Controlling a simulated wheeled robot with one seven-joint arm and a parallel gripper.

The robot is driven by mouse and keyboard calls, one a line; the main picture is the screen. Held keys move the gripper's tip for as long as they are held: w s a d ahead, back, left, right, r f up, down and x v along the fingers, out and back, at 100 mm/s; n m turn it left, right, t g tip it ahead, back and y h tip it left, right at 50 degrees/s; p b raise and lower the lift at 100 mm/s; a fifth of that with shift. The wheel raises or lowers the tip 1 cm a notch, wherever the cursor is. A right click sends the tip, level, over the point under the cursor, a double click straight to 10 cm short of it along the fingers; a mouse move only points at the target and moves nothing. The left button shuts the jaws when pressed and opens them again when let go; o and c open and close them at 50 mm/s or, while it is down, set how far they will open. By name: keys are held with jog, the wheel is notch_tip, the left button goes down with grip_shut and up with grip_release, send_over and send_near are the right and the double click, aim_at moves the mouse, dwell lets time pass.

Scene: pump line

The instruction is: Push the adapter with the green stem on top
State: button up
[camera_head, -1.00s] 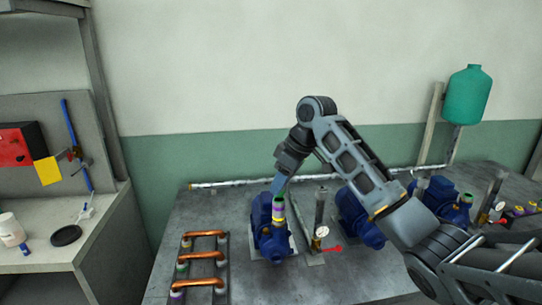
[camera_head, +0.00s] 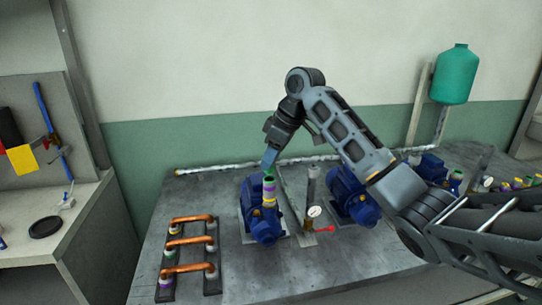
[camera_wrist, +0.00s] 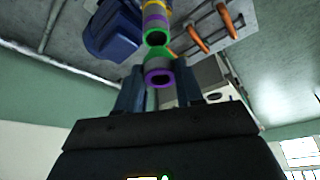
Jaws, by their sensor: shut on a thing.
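My gripper (camera_head: 269,162) is just above a ringed stack (camera_head: 268,194) on the left blue pump (camera_head: 264,226). In the wrist view my gripper (camera_wrist: 158,90) is shut on a short grey adapter (camera_wrist: 158,74) with a green ring at its far end and a purple ring at its near end. Beyond it, the stack (camera_wrist: 154,16) shows white, yellow and purple bands and ends in a green part (camera_wrist: 157,38) with a dark opening. The held adapter is close to that green end and roughly in line; I cannot tell whether they touch.
Copper pipes (camera_head: 186,241) on ringed fittings stand left of the pump. A gauge (camera_head: 314,211) with a red handle (camera_head: 326,229) and an upright grey pipe (camera_head: 312,184) stand to its right, then another blue pump (camera_head: 352,198). The bench front (camera_head: 240,278) is bare.

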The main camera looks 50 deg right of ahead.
aim_at(272, 168)
jog(key=shift+f, duration=0.9)
jog(key=shift+s+p, duration=0.1)
jog(key=shift+p, duration=0.5)
dwell(0.5)
jog(key=shift+f, duration=0.65)
dwell(1.3)
jog(key=o, duration=1.1)
jog(key=shift+o, duration=0.2)
jog(key=p+v, duration=0.3)
jog(key=v, duration=0.3)
jog(key=shift+p, duration=0.4)
jog(key=v, duration=0.7)
jog(key=shift+s+r, duration=0.2)
jog(key=shift+r, duration=0.15)
